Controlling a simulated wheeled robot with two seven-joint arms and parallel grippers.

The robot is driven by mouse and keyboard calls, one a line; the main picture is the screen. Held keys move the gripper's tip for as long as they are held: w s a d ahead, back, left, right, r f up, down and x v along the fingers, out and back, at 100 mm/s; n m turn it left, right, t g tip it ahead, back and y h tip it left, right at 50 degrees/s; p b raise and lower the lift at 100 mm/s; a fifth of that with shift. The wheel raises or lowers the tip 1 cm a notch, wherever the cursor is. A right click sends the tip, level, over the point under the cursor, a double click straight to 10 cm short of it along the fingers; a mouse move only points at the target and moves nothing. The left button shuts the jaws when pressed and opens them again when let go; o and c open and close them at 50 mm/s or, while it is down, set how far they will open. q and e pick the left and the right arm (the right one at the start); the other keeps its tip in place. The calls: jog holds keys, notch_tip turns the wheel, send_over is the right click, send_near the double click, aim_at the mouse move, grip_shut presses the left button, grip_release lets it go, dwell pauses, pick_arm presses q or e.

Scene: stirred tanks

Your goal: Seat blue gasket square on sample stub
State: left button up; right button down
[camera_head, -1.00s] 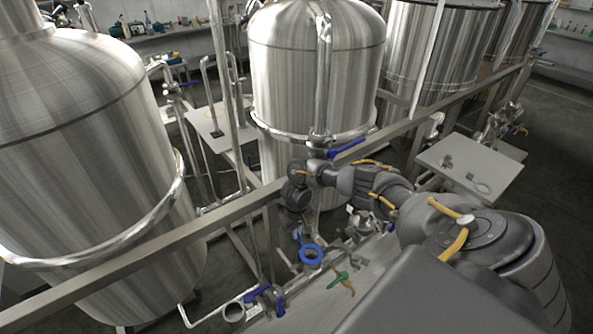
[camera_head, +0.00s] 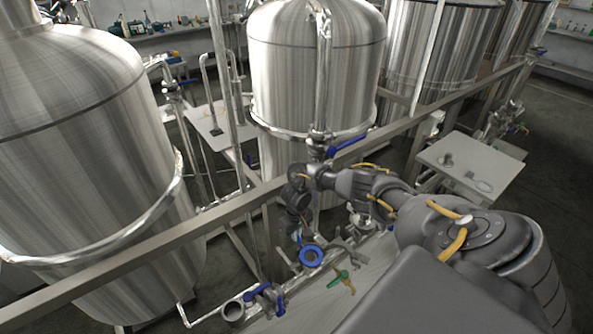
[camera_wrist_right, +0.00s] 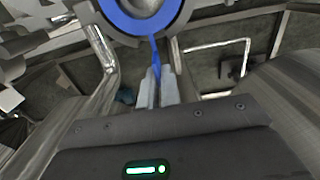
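The blue gasket (camera_head: 311,266) is a ring with a thin tab. It shows at the top of the right wrist view (camera_wrist_right: 145,27), partly cut off. My right gripper (camera_head: 301,236) points down, its fingertips (camera_wrist_right: 157,88) shut on the gasket's tab, with the ring out beyond them. Steel pipework lies behind and below the ring; I cannot tell whether the ring touches it. An open steel pipe end (camera_head: 233,312), which may be the sample stub, is to the lower left of the gasket, apart from it. My left gripper is not in view.
A blue-handled valve (camera_head: 265,296) sits beside the open pipe end. A green-handled valve (camera_head: 339,279) is right of the gasket. A steel rail (camera_head: 225,216) crosses in front of the large tanks (camera_head: 315,70). A side table (camera_head: 470,165) stands at right.

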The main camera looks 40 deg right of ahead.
jog(key=shift+f, duration=0.45)
jog(key=c, duration=1.5)
grip_release()
jog(key=shift+c, duration=0.2)
jog(key=shift+r, duration=0.15)
notch_tip(320, 180, up, 10)
jog(key=shift+f+p, duration=0.1)
jog(key=shift+p, duration=0.45)
jog(key=shift+r, duration=0.4)
